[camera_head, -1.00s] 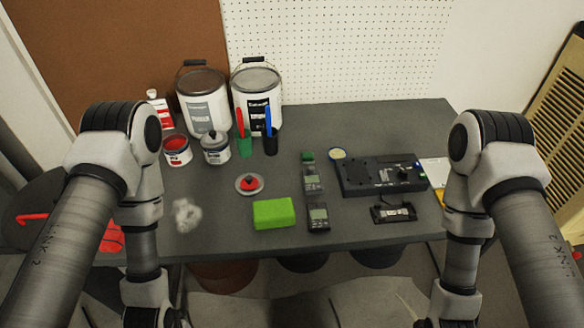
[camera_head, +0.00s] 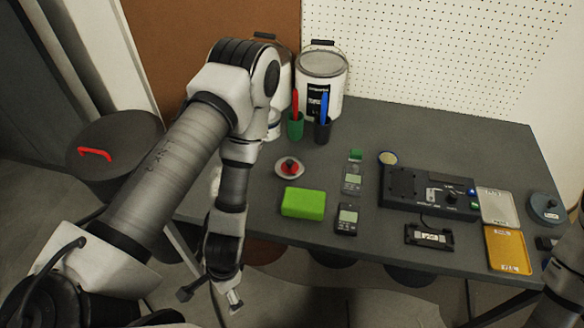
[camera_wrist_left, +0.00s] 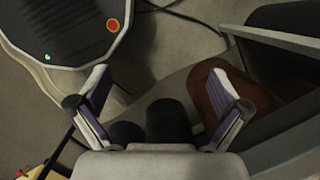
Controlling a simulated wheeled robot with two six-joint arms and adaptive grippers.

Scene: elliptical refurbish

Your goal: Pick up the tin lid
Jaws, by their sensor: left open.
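A round silver lid with a red middle and a dark knob (camera_head: 289,168) lies flat on the grey table (camera_head: 370,125), behind the green block (camera_head: 303,202); I take it for the tin lid. My left gripper (camera_head: 210,296) is open and empty, in front of and below the table's front edge, well apart from the lid. The left wrist view shows its two spread fingers (camera_wrist_left: 160,95) with nothing between them and no lid in sight. My right gripper is out of view; only part of that arm shows at the right edge.
Large paint cans (camera_head: 322,75) and pen cups (camera_head: 323,131) stand behind the lid. Handheld meters (camera_head: 347,219) and a black device (camera_head: 430,190) lie to its right. My left arm hides the table's left part.

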